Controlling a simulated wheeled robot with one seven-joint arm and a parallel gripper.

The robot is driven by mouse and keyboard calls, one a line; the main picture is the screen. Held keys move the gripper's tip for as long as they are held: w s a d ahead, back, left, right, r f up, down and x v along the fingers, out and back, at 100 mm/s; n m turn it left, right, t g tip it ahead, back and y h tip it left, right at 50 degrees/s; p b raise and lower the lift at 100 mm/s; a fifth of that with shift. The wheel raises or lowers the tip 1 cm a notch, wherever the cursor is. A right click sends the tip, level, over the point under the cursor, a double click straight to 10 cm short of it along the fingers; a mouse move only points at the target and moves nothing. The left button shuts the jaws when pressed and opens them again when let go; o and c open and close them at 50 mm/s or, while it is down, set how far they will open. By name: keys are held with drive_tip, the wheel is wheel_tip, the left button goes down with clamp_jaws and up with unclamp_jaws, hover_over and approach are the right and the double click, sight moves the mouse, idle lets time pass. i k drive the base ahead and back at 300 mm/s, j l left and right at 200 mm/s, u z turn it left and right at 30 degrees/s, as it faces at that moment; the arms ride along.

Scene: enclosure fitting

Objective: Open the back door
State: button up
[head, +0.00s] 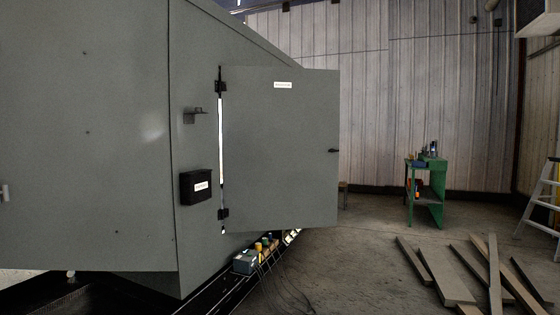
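A grey door (280,150) hangs on the side of a large grey enclosure (120,130). Its upper hinge (220,87) and lower hinge (223,213) are on its left edge. A bright gap shows along that hinged edge, and the door's right edge sticks out past the enclosure's outline, so it stands swung out from the wall. A small dark handle (333,150) is near its right edge, and a white label (283,85) is near its top. The opening behind the door is hidden. My gripper is not in view.
A black box (195,187) and a small bracket (195,115) stick out left of the door. A toolbox (245,262) with cables sits below the door. A green workbench (428,187), loose planks (445,275) and a ladder (543,195) stand or lie right. Floor between is clear.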

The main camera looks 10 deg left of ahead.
sight(280, 126)
drive_tip(key=i+z, duration=0.1)
drive_tip(key=i, duration=3.4)
drive_tip(key=i+l, duration=0.15)
drive_tip(key=i, duration=6.05)
drive_tip(key=i+u, duration=0.1)
drive_tip(key=u, duration=0.3)
drive_tip(key=i+u, duration=0.1)
drive_tip(key=u, duration=0.3)
drive_tip(key=l+u, duration=0.1)
drive_tip(key=u, duration=0.35)
drive_tip(key=i+l+u, duration=0.1)
drive_tip(key=u, duration=2.05)
